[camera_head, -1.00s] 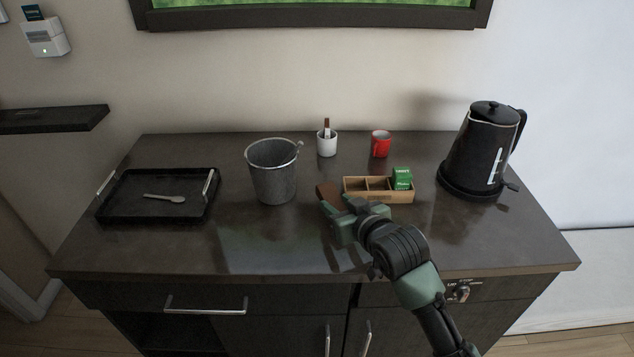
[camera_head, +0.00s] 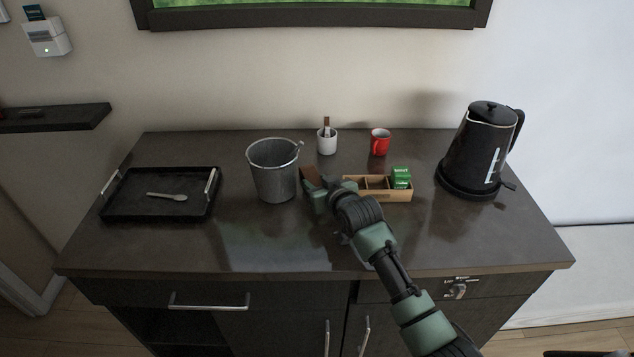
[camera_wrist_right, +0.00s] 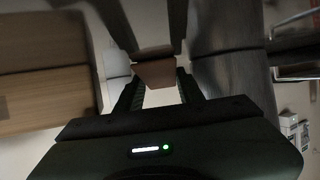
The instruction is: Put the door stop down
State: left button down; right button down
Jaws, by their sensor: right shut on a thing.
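The door stop (camera_head: 309,176) is a brown wedge-like piece, held by my right gripper (camera_head: 313,187) over the counter between the metal bucket and the wooden box. In the right wrist view the brown door stop (camera_wrist_right: 155,72) sits between the fingers of my right gripper (camera_wrist_right: 157,84), which is shut on it. Much of it is hidden by the fingers in the head view, and I cannot tell whether it touches the counter. My left gripper is not in view.
The dark counter (camera_head: 220,245) has free room at its front. The grey bucket (camera_head: 273,180) is just left of the gripper, the wooden box (camera_head: 380,194) just right. A white cup (camera_head: 327,143), a red mug (camera_head: 380,142), a black kettle (camera_head: 482,150) and a tray (camera_head: 133,212) stand around.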

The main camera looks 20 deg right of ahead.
jog(key=shift+f, duration=0.15)
jog(key=c, duration=1.2)
grip_release()
